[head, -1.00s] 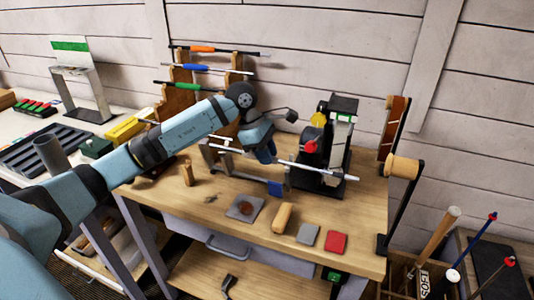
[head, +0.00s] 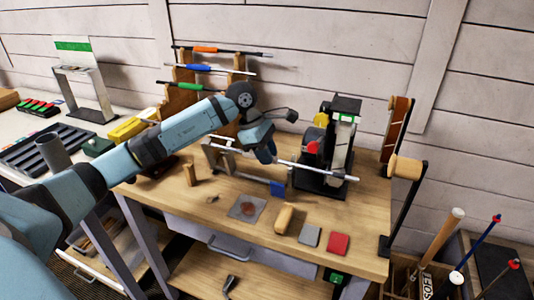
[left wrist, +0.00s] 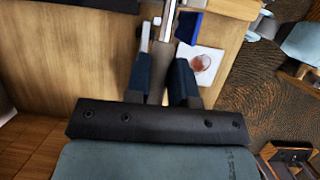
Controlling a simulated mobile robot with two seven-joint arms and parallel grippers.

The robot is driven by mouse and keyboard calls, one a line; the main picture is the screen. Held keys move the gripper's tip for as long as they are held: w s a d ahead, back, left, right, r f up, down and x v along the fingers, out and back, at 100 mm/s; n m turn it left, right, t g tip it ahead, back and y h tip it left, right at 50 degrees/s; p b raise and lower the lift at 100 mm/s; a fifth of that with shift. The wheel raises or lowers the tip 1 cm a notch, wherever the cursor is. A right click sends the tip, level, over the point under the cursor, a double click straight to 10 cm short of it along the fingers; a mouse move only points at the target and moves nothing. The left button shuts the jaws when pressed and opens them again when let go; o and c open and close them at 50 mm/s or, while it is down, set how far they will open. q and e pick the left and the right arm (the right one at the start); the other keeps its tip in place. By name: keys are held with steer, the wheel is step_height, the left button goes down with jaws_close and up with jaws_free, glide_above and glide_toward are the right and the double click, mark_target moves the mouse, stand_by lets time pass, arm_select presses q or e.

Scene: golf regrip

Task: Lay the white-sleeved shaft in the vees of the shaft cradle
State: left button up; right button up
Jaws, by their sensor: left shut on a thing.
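The pale shaft (head: 318,171) runs from the middle of the bench toward the right, past the front of the black machine. My left gripper (head: 266,156) is shut on it from above near its left part. In the left wrist view the shaft (left wrist: 168,18) comes in from the top between the two dark fingers (left wrist: 163,82). A grey bracket, apparently part of the shaft cradle (head: 208,157), stands behind and left of the gripper. Its vees are too small to make out, and I cannot tell whether the shaft touches them. My right gripper is not in view.
A black machine (head: 320,185) with red and yellow knobs stands close to the shaft. A blue block (head: 277,188) sits below it. A rack (head: 238,64) of shafts stands behind.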

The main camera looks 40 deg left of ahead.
arm_select(q)
steer(key=shift+s+a+b, duration=0.15)
steer(key=shift+a+b, duration=0.3)
steer(key=shift+a, duration=0.15)
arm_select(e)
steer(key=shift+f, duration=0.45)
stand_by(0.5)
arm_select(q)
steer(key=o, duration=0.9)
steer(key=shift+o, duration=0.2)
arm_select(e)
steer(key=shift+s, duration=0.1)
arm_select(q)
steer(key=v, duration=0.2)
steer(key=shift+a+r, duration=0.15)
steer(key=shift+r, duration=0.15)
steer(key=v, duration=1.1)
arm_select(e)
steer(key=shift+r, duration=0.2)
arm_select(q)
steer(key=shift+r, duration=0.15)
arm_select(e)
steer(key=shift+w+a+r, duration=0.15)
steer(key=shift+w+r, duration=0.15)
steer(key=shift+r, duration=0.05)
